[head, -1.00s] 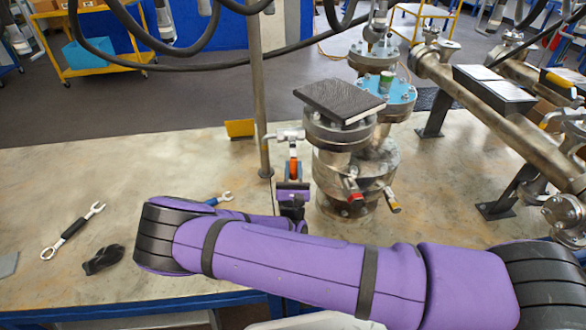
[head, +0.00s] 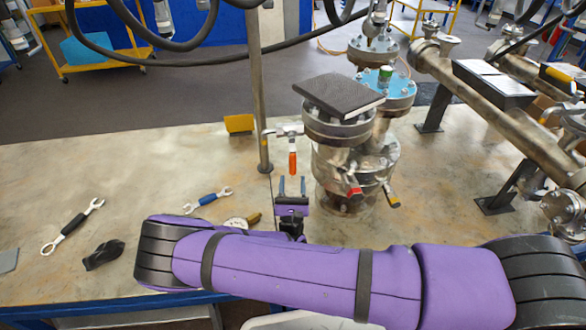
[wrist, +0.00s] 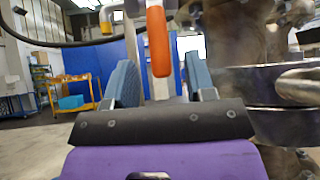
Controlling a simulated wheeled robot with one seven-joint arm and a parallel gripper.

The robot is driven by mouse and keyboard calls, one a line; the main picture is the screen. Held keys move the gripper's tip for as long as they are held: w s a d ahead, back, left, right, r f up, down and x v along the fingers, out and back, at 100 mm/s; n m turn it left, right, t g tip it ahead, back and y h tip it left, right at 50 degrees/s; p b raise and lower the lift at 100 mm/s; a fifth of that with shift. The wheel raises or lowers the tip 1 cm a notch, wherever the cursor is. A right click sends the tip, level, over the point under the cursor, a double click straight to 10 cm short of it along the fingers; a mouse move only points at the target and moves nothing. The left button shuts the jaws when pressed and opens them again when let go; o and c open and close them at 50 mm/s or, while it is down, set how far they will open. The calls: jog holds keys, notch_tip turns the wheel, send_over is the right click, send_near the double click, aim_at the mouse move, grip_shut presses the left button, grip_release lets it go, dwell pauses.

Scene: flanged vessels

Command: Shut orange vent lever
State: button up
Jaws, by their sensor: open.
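The orange vent lever (head: 292,162) hangs straight down from a small metal valve (head: 287,131) left of the flanged vessel (head: 345,165).
A dark flat block (head: 340,94) lies on top of the vessel. A red-tipped lever (head: 353,190) sticks out at its front, close to my gripper's right. A thin post (head: 259,90) stands behind left.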

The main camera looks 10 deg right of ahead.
jog(key=v, duration=0.5)
jog(key=shift+s+f, duration=0.1)
dwell(0.4)
